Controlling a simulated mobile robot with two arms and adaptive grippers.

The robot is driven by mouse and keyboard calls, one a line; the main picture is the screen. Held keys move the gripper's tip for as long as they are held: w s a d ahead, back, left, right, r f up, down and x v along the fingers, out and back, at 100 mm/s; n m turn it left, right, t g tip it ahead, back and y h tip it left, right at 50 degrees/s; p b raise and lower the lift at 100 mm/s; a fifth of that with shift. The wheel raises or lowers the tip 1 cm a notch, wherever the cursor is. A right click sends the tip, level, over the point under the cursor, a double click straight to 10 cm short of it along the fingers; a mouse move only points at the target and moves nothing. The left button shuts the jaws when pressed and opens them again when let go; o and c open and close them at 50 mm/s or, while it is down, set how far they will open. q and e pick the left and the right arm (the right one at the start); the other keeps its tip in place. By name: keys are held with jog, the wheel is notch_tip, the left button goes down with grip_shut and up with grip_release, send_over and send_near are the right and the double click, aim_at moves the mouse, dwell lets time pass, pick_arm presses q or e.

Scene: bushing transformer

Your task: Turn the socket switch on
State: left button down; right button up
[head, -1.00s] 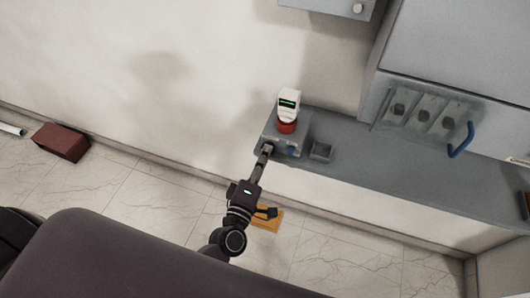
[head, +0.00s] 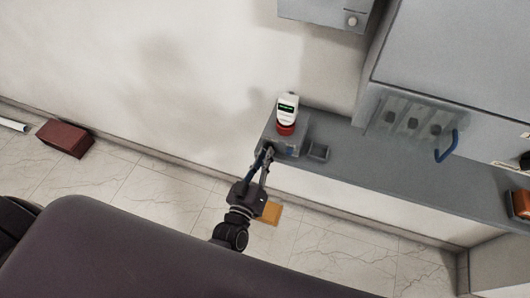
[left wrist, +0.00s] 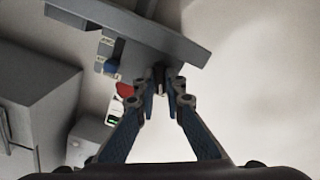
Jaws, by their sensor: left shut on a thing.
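The socket is a grey box (head: 292,140) on the long grey ledge against the wall. A red plug part (head: 286,129) with a white device (head: 288,108) stands on its top. They also show in the left wrist view, as a red part (left wrist: 124,90) and a white device (left wrist: 113,113). My left gripper (head: 267,153) is at the box's left front side. In the left wrist view its two fingertips (left wrist: 163,84) close around a small dark switch knob (left wrist: 159,69) on the box. The fingertips hide most of the knob, so its setting cannot be read. My right gripper is out of view.
A small grey box (head: 319,152) sits right of the socket on the ledge (head: 385,170). An orange object (head: 271,213) and a red-brown block (head: 65,138) lie on the floor.

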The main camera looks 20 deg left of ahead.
pick_arm(q)
jog(key=m+p, duration=0.1)
jog(key=m, duration=0.4)
jog(key=shift+f+m, duration=0.1)
jog(key=shift+m, duration=0.2)
dwell(0.4)
jog(key=c, duration=2.3)
grip_release()
jog(key=shift+s, duration=0.1)
jog(key=s, duration=1.2)
jog(key=shift+a, duration=0.2)
